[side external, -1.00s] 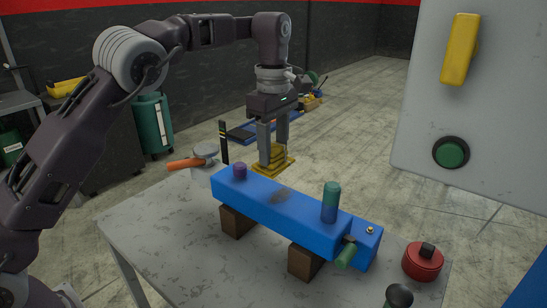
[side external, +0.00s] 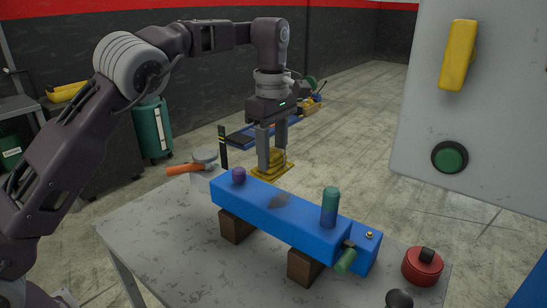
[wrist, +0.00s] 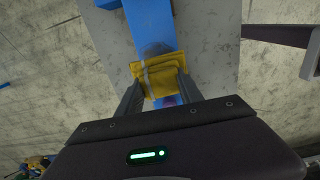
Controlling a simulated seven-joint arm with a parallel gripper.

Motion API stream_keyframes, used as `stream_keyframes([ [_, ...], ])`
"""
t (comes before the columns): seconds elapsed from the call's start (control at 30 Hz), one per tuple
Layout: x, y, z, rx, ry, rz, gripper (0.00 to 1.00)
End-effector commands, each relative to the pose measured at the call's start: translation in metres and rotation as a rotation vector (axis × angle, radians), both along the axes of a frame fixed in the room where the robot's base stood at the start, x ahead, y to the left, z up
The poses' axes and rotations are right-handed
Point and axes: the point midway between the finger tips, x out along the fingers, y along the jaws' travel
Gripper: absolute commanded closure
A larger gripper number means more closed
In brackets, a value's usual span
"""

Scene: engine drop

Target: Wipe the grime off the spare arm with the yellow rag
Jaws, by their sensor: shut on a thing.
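The spare arm is a long blue beam (side external: 265,208) lying on two brown blocks. A dark grey-brown patch of grime (side external: 280,200) marks its top; in the wrist view a greyish patch (wrist: 155,49) shows just beyond the rag. My gripper (side external: 272,165) is shut on the folded yellow rag (side external: 271,172). In the side view the rag appears behind the beam's left half. In the wrist view the rag (wrist: 160,75) overlaps the beam (wrist: 150,20), between the grime and a purple knob (wrist: 168,101). I cannot tell whether the rag touches the beam.
A blue-green upright cylinder (side external: 330,205) stands on the beam's right part, and the purple knob (side external: 239,175) on its left end. On the grey table (side external: 165,240) are an orange-handled tool (side external: 186,169) at the back left and a red round part (side external: 422,266) at the right. The front left is clear.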

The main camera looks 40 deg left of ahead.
Motion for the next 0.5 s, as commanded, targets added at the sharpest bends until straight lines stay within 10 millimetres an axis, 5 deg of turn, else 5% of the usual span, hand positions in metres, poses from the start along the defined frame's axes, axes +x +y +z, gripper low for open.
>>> stream_keyframes([
  [0.5,0.000,-0.001,-0.044,0.000,0.000,-0.001,0.89],
])
